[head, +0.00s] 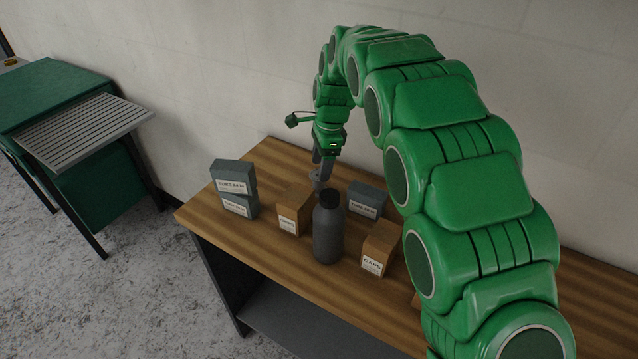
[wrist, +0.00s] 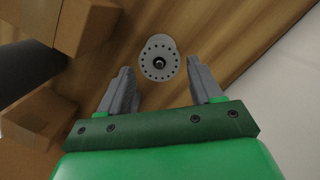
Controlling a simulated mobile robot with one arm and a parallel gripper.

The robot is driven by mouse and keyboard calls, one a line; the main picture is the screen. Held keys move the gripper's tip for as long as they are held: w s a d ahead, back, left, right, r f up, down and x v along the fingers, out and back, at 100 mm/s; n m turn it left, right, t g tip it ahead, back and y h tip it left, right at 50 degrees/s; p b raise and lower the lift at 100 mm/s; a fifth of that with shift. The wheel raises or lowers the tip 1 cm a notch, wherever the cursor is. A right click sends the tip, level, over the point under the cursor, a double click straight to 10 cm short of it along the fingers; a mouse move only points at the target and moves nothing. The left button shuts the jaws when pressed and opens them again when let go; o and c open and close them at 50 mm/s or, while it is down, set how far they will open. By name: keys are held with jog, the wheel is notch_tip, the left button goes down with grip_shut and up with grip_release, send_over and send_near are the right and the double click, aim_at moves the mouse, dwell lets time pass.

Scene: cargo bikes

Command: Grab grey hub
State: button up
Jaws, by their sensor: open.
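The grey hub (wrist: 159,60) is a round flange with a ring of small holes and a dark centre. It lies on the wooden bench top in the wrist view, just beyond my fingertips and roughly centred between them. My gripper (wrist: 160,80) is open and empty, with one grey finger on each side. In the head view my gripper (head: 321,170) points down over the bench behind the dark bottle. The hub is hard to make out there among the fingers.
A dark grey bottle (head: 328,232) stands in front of my gripper. A brown box (head: 294,208) is close on the left, two stacked grey boxes (head: 235,187) farther left. A grey tube box (head: 367,200) and a brown caps box (head: 379,246) stand to the right. A wall rises behind.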

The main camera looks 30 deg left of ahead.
aim_at(318, 182)
jog(key=shift+s+a+f, duration=0.1)
jog(key=shift+f, duration=1)
jog(key=shift+s+a+f, duration=0.15)
jog(key=shift+f, duration=0.95)
jog(key=shift+s+a+f, duration=0.1)
jog(key=shift+f, duration=1)
jog(key=shift+c, duration=0.2)
jog(key=c, duration=0.8)
jog(key=shift+r, duration=0.15)
